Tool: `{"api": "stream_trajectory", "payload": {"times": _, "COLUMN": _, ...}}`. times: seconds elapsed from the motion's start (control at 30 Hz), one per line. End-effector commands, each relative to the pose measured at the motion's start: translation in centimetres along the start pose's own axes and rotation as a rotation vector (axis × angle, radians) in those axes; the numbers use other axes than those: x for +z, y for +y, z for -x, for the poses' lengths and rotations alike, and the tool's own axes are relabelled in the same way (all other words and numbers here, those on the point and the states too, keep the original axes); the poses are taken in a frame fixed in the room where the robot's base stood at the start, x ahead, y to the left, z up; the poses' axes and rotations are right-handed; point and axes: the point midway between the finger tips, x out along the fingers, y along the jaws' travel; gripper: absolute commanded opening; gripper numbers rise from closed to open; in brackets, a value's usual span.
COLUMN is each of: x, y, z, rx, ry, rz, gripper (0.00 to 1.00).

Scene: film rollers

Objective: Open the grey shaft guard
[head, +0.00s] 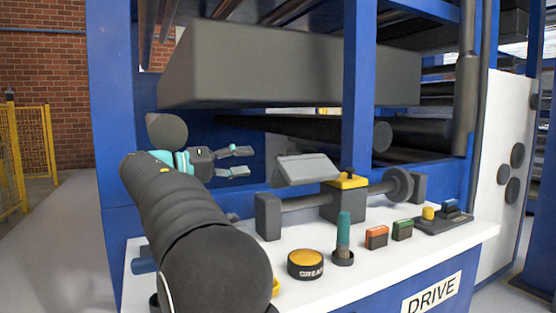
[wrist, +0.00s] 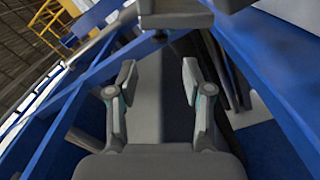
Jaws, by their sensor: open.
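The grey shaft guard (head: 306,170) is a tilted grey cover in the middle of the head view. It sits above a horizontal shaft (head: 305,204), beside a grey block with a yellow top (head: 345,186). Its hinge is not clear to me. My gripper (head: 241,162) is open and empty, to the left of the guard and apart from it, with its fingers pointing right. In the wrist view my gripper (wrist: 159,78) also shows open, with nothing between its fingers. A grey piece at the top edge there (wrist: 176,12) cannot be identified surely.
The white bench top (head: 300,237) carries a yellow-topped grease can (head: 306,264), a teal-handled tool (head: 343,235), red (head: 377,237) and green (head: 402,229) boxes. A large grey beam (head: 280,68) hangs above my gripper.

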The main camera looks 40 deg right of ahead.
Motion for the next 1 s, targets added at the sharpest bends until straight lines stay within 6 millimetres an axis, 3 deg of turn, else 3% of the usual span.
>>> {"api": "stream_trajectory", "payload": {"times": 0.3, "x": 0.1, "y": 0.1, "z": -6.2, "rx": 0.002, "ry": -0.006, "rz": 0.000, "gripper": 0.50}}
{"api": "stream_trajectory", "payload": {"times": 0.5, "x": 0.1, "y": 0.1, "z": -9.1, "rx": 0.003, "ry": -0.006, "rz": 0.000, "gripper": 0.50}}
{"api": "stream_trajectory", "payload": {"times": 0.7, "x": 0.1, "y": 0.1, "z": -10.3, "rx": 0.002, "ry": -0.005, "rz": 0.000, "gripper": 0.50}}
{"api": "stream_trajectory", "payload": {"times": 1.0, "x": 0.1, "y": 0.1, "z": -10.5, "rx": 0.001, "ry": -0.004, "rz": 0.000, "gripper": 0.50}}
